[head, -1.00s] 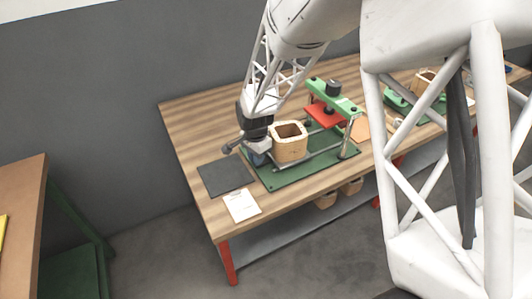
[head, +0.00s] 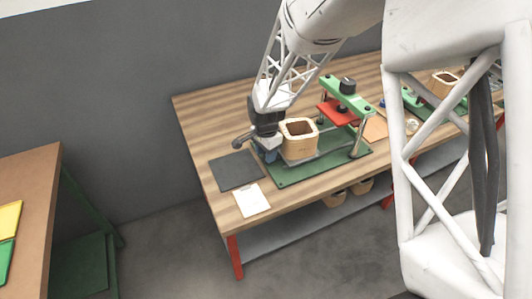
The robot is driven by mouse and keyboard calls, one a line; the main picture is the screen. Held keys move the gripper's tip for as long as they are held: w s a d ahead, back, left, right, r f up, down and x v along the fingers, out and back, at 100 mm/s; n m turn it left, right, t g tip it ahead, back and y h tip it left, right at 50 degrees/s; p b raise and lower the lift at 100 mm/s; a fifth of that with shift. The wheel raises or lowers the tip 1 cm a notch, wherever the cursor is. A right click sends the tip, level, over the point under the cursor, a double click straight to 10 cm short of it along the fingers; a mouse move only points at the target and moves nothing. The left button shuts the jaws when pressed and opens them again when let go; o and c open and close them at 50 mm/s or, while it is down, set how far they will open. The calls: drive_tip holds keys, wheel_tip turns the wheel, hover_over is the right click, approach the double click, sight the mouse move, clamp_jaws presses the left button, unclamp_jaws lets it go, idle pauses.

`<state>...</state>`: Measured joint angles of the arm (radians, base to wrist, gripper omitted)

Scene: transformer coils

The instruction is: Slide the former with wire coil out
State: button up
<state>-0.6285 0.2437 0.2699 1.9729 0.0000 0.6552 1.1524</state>
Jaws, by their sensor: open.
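The former with wire coil (head: 299,142) is a tan, hollow, rounded-square block. It sits on the green base plate (head: 290,180) of a winding fixture, left of the fixture's green top bar and red plate (head: 333,111). My gripper (head: 268,153) is at the left side of the former, low over the plate. It is open. Its fingertips are small and partly hidden by the gripper body, so I cannot tell whether they touch the former.
A dark mat (head: 236,170) and a white sheet (head: 251,200) lie at the left front of the wooden table (head: 200,112). A second fixture with another former (head: 443,84) stands at the right. Formers (head: 335,197) sit on the lower shelf. Another table (head: 30,190) stands at far left.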

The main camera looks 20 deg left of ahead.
drive_tip(key=shift+r, duration=3.75)
drive_tip(key=shift+d+r, duration=0.15)
drive_tip(key=shift+d, duration=0.05)
drive_tip(key=s+d+r+n, duration=0.1)
drive_tip(key=s+d+r, duration=0.2)
drive_tip(key=d+r, duration=0.35)
drive_tip(key=s+d+r+n+t, duration=0.1)
drive_tip(key=s+d+r, duration=0.15)
drive_tip(key=d, duration=0.75)
drive_tip(key=s+d+r+n, duration=0.1)
drive_tip(key=s+d+r, duration=0.2)
drive_tip(key=d+r, duration=0.45)
drive_tip(key=s+d+r+n+t, duration=0.1)
drive_tip(key=s+d+n, duration=0.1)
drive_tip(key=s+d, duration=1.5)
drive_tip(key=shift+s+d+r+n+t, duration=0.3)
drive_tip(key=shift+s+d+n, duration=0.1)
drive_tip(key=shift+s, duration=0.8)
